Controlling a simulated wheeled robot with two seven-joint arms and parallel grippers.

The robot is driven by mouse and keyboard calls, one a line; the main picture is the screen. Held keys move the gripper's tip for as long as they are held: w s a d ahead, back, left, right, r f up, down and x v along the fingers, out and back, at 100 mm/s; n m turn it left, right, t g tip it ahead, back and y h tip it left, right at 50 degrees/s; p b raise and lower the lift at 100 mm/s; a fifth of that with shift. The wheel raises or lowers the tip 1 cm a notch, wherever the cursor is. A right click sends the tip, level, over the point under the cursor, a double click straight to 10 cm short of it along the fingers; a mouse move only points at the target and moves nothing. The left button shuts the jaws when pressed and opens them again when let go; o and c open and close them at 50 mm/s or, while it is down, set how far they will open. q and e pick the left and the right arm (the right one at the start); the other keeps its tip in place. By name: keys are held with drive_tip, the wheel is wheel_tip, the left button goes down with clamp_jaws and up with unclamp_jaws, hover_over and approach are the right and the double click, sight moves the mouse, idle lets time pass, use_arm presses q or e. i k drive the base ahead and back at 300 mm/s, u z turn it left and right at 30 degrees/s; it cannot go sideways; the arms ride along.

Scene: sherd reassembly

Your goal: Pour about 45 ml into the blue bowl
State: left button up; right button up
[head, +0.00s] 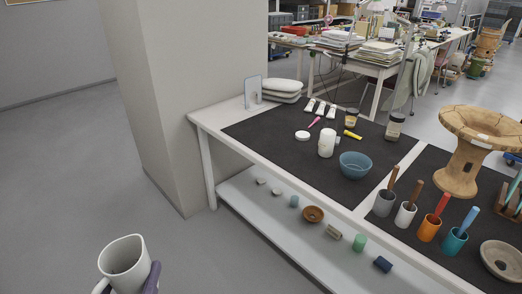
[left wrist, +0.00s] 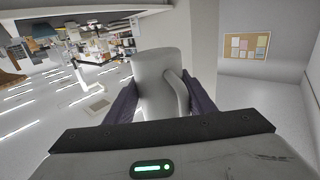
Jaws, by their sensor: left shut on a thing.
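The blue bowl (head: 355,165) stands upright on the dark mat of the white table, near its front edge. My left gripper (head: 140,286) is low at the left of the head view, away from the table. It is shut on a light grey mug (head: 121,256). The mug is roughly upright with a slight tilt, and I cannot tell what is inside. My right gripper is not in view.
A white jar (head: 327,143) stands just left of the bowl. Several cups with tools, such as the orange cup (head: 429,229), stand front right. A lower shelf (head: 260,218) holds small pieces. The floor left of the table is clear.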

sight(354, 165)
drive_tip(key=z, duration=1.5)
drive_tip(key=i, duration=0.45)
